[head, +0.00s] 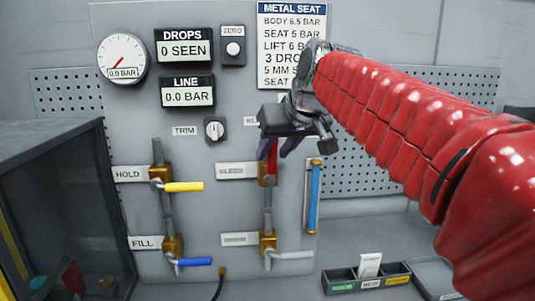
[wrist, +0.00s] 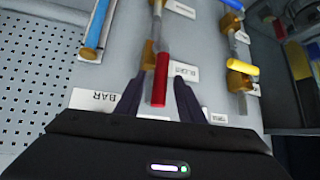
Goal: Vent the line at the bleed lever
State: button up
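The red bleed lever (head: 272,158) stands upright from its brass valve (head: 268,178), beside the BLEED label (head: 237,171). My gripper (head: 279,150) is above that valve, pointing down. In the wrist view the red lever (wrist: 161,80) lies between the two dark fingers of my gripper (wrist: 160,98). A gap shows on each side of the lever, so the fingers are open around it. In the head view the gripper hides the lever's upper end. The line display (head: 187,96) reads 0.0 BAR, as does the round gauge (head: 122,60).
The yellow HOLD lever (head: 184,187), blue FILL lever (head: 193,262) and grey lower lever (head: 295,255) point right. A blue tube (head: 314,198) stands right of the bleed valve. A small tray (head: 340,282) and a dark cabinet (head: 60,150) stand below and at left.

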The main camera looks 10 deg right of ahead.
jog(key=v, duration=1.2)
jog(key=shift+r, duration=0.1)
notch_tip(320, 180, down, 16)
jog(key=s+d+m+g+h, duration=0.2)
jog(key=s+d, duration=0.1)
jog(key=s+d+f+g, duration=0.1)
jog(key=s+d+f, duration=0.1)
jog(key=s+f, duration=1.4)
jog(key=shift+s+f+m+h, duration=0.35)
jog(key=shift+f+m+h, duration=0.05)
jog(key=shift+f, duration=1.55)
